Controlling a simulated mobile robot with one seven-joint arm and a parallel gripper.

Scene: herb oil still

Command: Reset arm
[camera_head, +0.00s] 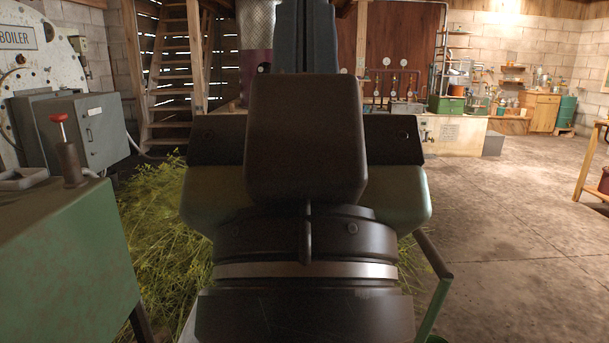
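My arm fills the middle of the head view, from the bottom edge up past the top edge. Its dark, rounded links stand in front of a green machine or cart and hide much of it. A narrower blue-grey link rises behind the dark block and leaves the picture at the top. I see no gripper fingers, so whether my gripper is open or holds anything is hidden.
Close at left stands a green cabinet (65,265) with a red-topped lever (62,130). Behind it are a grey box (85,130) and the boiler (50,65). Cut herbs (165,245) lie around the green body (405,195). Open concrete floor (510,230) stretches right.

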